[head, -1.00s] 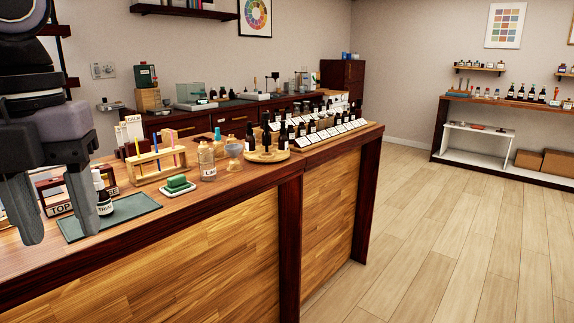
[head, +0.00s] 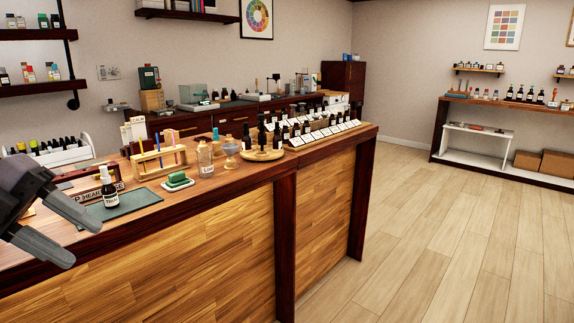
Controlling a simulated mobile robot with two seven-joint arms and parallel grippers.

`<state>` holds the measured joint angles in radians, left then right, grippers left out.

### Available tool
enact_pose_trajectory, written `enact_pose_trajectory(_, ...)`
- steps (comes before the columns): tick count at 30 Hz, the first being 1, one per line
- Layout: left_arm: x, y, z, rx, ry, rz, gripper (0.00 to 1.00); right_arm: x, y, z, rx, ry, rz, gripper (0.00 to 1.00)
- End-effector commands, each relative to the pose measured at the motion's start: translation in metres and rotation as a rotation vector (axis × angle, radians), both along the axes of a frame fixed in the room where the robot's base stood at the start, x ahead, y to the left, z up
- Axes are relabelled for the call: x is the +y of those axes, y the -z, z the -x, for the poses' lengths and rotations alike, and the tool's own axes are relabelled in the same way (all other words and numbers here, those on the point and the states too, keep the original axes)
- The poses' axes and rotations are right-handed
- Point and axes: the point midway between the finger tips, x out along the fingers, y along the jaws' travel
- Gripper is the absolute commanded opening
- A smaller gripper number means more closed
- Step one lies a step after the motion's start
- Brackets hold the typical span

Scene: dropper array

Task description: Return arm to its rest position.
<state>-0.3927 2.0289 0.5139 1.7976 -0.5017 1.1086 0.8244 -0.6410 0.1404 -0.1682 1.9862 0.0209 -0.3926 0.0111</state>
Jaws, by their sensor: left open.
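My left gripper (head: 70,238) is at the lower left of the head view, in front of the wooden counter (head: 200,218). Its two fingers are apart with nothing between them. They point to the right and down, near the counter's front edge. A small dark bottle with a white label (head: 110,190) stands upright on the dark green mat (head: 133,201), behind and to the right of the gripper and apart from it. My right gripper is not in view.
On the counter stand a wooden rack with coloured sticks (head: 158,158), a green block on a white dish (head: 178,181), a clear bottle (head: 205,160) and a round tray of dark bottles (head: 262,154). Tiered bottle rows are further right. The floor (head: 440,230) at right is clear.

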Motion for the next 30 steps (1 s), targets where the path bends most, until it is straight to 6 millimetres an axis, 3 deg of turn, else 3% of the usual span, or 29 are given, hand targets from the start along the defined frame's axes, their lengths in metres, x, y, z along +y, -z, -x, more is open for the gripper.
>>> enact_pose_trajectory(8,0.042,0.044,-0.021,-0.074,-0.267,0.404,0.47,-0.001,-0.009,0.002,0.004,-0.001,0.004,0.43)
enact_pose_trajectory(18,0.086,0.129,-0.024,-0.106,-0.707,0.747,0.47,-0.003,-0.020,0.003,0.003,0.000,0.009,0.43)
enact_pose_trajectory(25,0.095,0.205,-0.005,-0.052,-1.043,0.884,0.47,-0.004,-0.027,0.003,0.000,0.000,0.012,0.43)
enact_pose_trajectory(30,0.082,0.265,0.020,0.042,-1.292,0.938,0.47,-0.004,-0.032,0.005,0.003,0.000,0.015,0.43)
